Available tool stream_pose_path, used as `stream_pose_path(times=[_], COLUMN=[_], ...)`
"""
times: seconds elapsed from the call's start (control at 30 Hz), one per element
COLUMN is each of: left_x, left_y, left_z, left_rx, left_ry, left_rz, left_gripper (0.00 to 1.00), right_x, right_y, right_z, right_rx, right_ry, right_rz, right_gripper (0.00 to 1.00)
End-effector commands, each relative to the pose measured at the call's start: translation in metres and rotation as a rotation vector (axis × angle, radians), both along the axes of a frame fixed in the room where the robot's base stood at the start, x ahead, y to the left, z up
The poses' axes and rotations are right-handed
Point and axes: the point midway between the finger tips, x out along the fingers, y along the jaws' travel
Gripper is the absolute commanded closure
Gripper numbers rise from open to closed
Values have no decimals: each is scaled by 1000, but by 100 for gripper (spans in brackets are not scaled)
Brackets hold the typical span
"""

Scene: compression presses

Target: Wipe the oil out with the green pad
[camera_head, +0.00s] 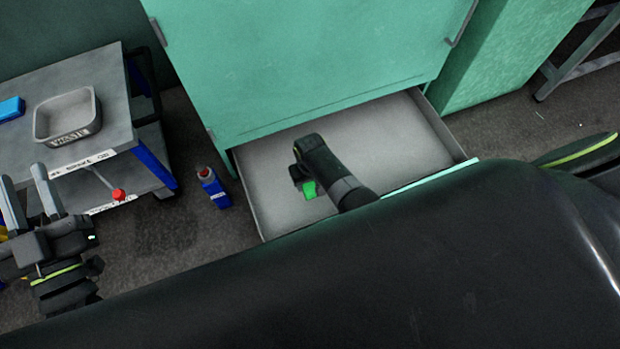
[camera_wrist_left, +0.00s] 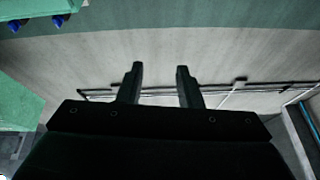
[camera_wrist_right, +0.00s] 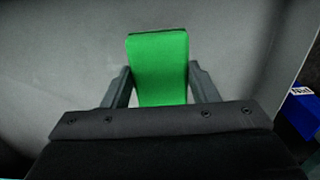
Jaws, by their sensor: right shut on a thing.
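The green pad (camera_head: 309,190) is held by my right gripper (camera_head: 303,180) inside the open grey drawer (camera_head: 400,132) of the green press cabinet. In the right wrist view the pad (camera_wrist_right: 158,68) sits between the two fingers, which are shut on it, over the grey drawer floor. I cannot tell whether the pad touches the floor. No clear oil shows on the visible drawer floor. My left gripper (camera_head: 32,205) is at the far left, its fingers apart and empty, as the left wrist view also shows (camera_wrist_left: 158,85).
A grey cart (camera_head: 104,120) at left carries a labelled tray (camera_head: 66,118) and a blue item (camera_head: 11,109). A blue bottle with a red cap (camera_head: 214,188) stands on the floor between cart and drawer. A dark patch (camera_head: 165,228) shows on the floor.

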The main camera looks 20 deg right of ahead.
Motion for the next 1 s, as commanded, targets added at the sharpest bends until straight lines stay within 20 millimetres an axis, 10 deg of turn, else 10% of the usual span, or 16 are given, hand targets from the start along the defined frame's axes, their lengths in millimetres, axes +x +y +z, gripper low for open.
stream_pose_path(times=[1.0], left_x=[7], left_y=[4], left_z=[-34], left_rx=[-48], left_ry=[192], left_rz=[6], left_gripper=[68], right_x=[0], right_y=[-1], right_z=[5], right_rx=[0], right_ry=[0], right_rz=[0], right_gripper=[68])
